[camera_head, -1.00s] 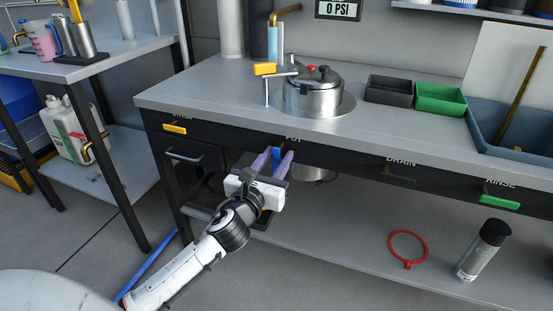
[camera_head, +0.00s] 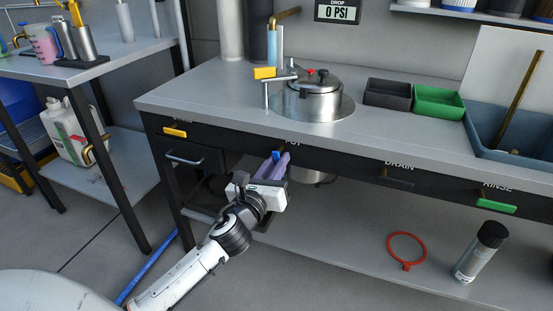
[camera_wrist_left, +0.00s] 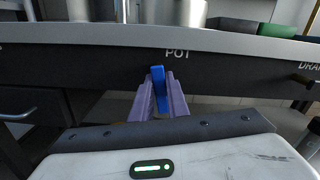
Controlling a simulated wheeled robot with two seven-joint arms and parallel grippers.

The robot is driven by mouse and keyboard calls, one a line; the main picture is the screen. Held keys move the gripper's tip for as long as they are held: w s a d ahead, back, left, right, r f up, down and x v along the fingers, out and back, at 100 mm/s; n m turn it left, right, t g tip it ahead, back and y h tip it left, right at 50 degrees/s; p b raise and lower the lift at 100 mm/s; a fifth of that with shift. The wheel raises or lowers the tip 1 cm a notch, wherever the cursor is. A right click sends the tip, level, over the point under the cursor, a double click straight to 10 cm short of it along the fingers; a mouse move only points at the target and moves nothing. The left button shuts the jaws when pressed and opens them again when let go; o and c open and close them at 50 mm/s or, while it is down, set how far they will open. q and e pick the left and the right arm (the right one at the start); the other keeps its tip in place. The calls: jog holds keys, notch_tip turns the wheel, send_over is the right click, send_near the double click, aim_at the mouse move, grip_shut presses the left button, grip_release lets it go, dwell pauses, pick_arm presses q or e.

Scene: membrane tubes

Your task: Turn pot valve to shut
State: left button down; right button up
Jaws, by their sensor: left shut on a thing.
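The blue pot valve handle (camera_head: 275,155) sits on the bench's dark front panel under the POT label. It also shows in the left wrist view (camera_wrist_left: 158,78), nearly upright with a slight tilt. My left gripper (camera_head: 272,165) is at the handle, its purple fingers shut on the handle from both sides. In the left wrist view the fingers (camera_wrist_left: 161,97) flank the blue handle. The metal pot (camera_head: 312,99) stands on the bench top above. My right gripper is out of view.
The drain valve (camera_head: 397,178) and green rinse valve (camera_head: 496,205) are further right on the panel; a yellow valve (camera_head: 174,131) is to the left. A red ring (camera_head: 407,249) and a grey cylinder (camera_head: 478,254) are on the lower shelf.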

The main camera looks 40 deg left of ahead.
pick_arm(q)
jog(key=shift+d+r+n, duration=0.1)
jog(key=shift+r+n, duration=0.05)
jog(key=shift+n, duration=0.35)
jog(key=n, duration=0.1)
jog(key=n+p, duration=0.1)
jog(key=n, duration=0.1)
jog(key=n+p, duration=0.1)
jog(key=shift+w+d+r+n, duration=0.1)
jog(key=shift+d+r+n, duration=0.05)
jog(key=shift+d+n, duration=0.15)
jog(key=n, duration=0.1)
jog(key=n+p, duration=0.1)
jog(key=n, duration=0.3)
jog(key=shift+d+r+p, duration=0.25)
jog(key=shift+r+p, duration=0.1)
jog(key=n, duration=0.2)
jog(key=shift+r+n+p, duration=0.2)
jog(key=shift+n+p, duration=0.2)
jog(key=shift+r+n+p, duration=0.1)
jog(key=shift+n+p, duration=0.25)
jog(key=shift+n, duration=0.55)
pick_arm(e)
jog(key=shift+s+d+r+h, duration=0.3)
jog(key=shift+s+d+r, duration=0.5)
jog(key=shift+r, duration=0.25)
pick_arm(q)
jog(key=shift+n, duration=0.3)
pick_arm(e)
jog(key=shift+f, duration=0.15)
